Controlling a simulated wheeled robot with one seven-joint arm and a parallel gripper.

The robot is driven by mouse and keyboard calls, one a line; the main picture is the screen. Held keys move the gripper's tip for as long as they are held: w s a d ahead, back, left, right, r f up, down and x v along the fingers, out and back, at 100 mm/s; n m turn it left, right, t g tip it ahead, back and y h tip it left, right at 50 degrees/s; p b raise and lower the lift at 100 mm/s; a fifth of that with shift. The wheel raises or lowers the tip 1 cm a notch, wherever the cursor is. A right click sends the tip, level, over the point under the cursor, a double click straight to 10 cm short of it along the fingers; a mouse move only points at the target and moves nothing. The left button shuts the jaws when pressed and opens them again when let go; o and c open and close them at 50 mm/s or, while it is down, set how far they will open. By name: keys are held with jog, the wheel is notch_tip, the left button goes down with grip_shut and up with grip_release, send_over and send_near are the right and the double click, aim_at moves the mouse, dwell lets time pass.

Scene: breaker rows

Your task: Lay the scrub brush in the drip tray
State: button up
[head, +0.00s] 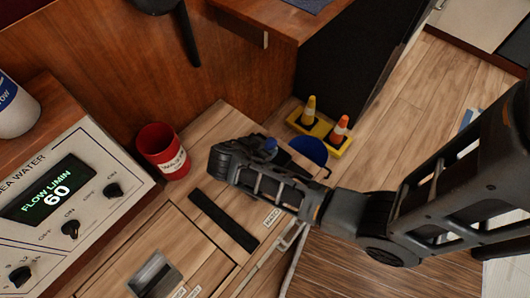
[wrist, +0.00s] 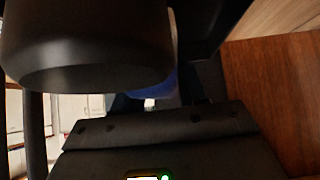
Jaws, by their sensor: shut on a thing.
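My gripper (head: 225,163) hangs over the wooden counter, to the right of the red cup, with its fingers mostly hidden by its own body. In the wrist view it is shut on a blue thing (wrist: 160,90), most likely the scrub brush, largely hidden behind the dark gripper parts. A small bit of blue (head: 270,145) also shows beside the gripper in the head view. Bristles cannot be made out. I cannot pick out the drip tray with certainty.
A red cup (head: 163,151) stands left of my gripper. A panel reading 60 (head: 62,190) is at the left. A black strip (head: 223,220) lies on the counter. Right of the gripper are a blue rounded thing (head: 309,149) and a yellow holder (head: 323,137) with two small cones.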

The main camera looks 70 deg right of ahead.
notch_tip(320, 180, down, 2)
jog(key=shift+f, duration=0.1)
jog(key=o, duration=1.2)
jog(key=shift+c, duration=0.2)
jog(key=p+v, duration=0.1)
jog(key=v, duration=1.1)
